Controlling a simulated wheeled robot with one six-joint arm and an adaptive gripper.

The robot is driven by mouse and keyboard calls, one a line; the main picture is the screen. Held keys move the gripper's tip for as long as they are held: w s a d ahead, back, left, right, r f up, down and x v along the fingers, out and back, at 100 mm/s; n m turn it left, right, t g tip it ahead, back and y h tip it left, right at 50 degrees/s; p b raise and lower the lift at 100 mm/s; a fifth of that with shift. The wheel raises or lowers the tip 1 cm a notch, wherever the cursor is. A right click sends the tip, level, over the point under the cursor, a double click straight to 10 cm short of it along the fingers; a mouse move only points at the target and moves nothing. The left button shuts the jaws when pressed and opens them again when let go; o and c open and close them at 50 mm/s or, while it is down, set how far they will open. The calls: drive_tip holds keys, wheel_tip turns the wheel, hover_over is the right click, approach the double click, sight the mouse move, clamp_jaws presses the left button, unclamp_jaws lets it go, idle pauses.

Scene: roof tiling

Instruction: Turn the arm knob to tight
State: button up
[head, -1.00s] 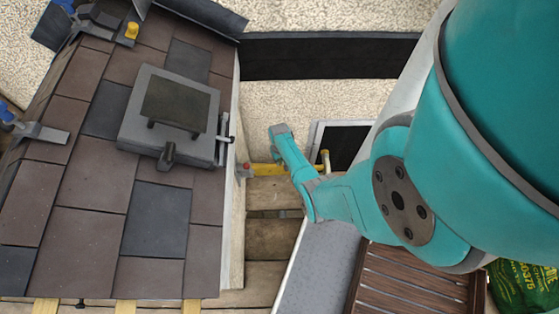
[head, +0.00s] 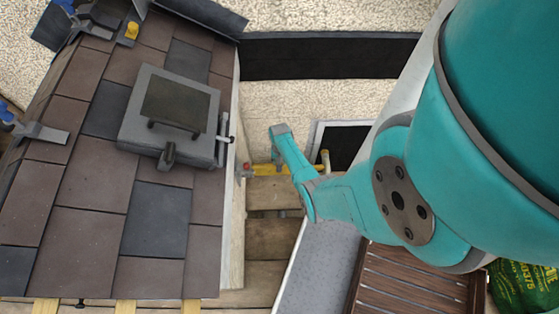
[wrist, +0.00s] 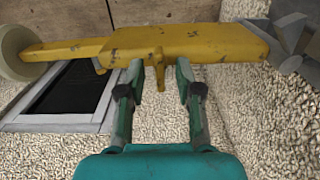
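A worn yellow arm (wrist: 190,45) spans the top of the wrist view. A small yellow knob (wrist: 158,75) hangs from its underside, with a narrow lower end. My gripper (wrist: 161,82) is open, with one finger on each side of the knob. Gaps show between the knob and both fingers, so it is not clamped. In the head view the yellow arm (head: 262,170) lies beside the roof edge, partly behind my arm. My gripper is hidden there. I cannot read any tight marking.
The tiled roof (head: 90,180) with a grey hatch (head: 135,125) stands on the left. A dark framed panel (head: 342,143), wooden planks (head: 270,240) and a brown slatted surface (head: 410,285) lie near my arm. A grey bracket (wrist: 290,35) is at the yellow arm's right end.

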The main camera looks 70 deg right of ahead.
drive_tip(key=shift+r, duration=0.1)
wheel_tip(320, 180, up, 12)
idle(0.8)
idle(0.4)
drive_tip(key=a+f+n+t+h, duration=0.2)
drive_tip(key=a+f+n, duration=0.1)
drive_tip(key=a, duration=0.9)
drive_tip(key=s+a+r+n+t+h, duration=0.1)
drive_tip(key=s+a+r+n+t, duration=0.3)
drive_tip(key=a, duration=0.8)
drive_tip(key=s+a+r+n+t+y, duration=0.1)
drive_tip(key=s+a+r+n+t, duration=0.1)
drive_tip(key=r, duration=0.9)
drive_tip(key=s+a+r+n+t+y, duration=0.1)
drive_tip(key=s+a+r+t, duration=0.3)
drive_tip(key=r, duration=0.8)
drive_tip(key=s+a+r+n+t+y, duration=0.1)
drive_tip(key=s+a+r, duration=0.5)
drive_tip(key=r, duration=0.6)
drive_tip(key=s+n+t, duration=0.1)
drive_tip(key=n, duration=0.1)
drive_tip(key=shift+a+n+t, duration=0.2)
drive_tip(key=shift+n+t, duration=0.1)
drive_tip(key=shift+t, duration=0.1)
